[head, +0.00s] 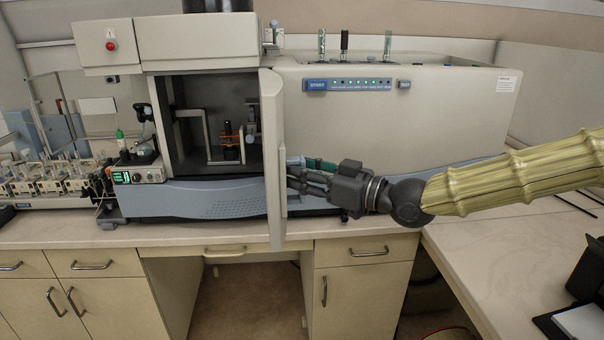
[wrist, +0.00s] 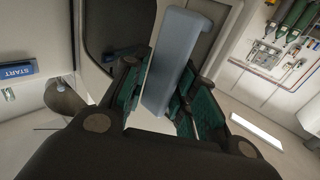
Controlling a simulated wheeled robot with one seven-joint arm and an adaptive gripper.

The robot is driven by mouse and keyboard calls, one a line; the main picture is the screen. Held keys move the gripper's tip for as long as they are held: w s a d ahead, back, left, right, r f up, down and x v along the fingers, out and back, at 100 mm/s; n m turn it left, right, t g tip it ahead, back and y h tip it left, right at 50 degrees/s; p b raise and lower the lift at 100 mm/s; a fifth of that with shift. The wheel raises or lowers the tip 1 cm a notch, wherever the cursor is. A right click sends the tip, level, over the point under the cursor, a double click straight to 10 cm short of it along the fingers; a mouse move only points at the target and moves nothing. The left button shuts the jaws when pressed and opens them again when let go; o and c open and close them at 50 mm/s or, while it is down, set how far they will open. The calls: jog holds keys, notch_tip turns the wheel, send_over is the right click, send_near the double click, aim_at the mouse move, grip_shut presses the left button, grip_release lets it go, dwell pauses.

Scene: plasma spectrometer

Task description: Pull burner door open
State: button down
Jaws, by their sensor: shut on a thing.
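The burner door (head: 272,160) is a tall pale panel on the front of the spectrometer (head: 375,105). It stands swung out toward me, seen nearly edge-on, and the dark burner compartment (head: 215,125) shows to its left. My gripper (head: 292,174) reaches in from the right to the door's right side. In the wrist view my gripper (wrist: 160,95) has its green-padded fingers on either side of a blue-grey handle (wrist: 172,65) and is shut on it. In the head view the handle is mostly hidden by the fingers.
An autosampler with several small parts (head: 55,180) and a small box with a green display (head: 138,172) stand left of the spectrometer. The bench (head: 180,232) is clear in front of it. A dark tray (head: 575,320) lies at the lower right.

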jog(key=shift+r, duration=0.1)
jog(key=c, duration=1.1)
grip_release()
jog(key=shift+w, duration=0.15)
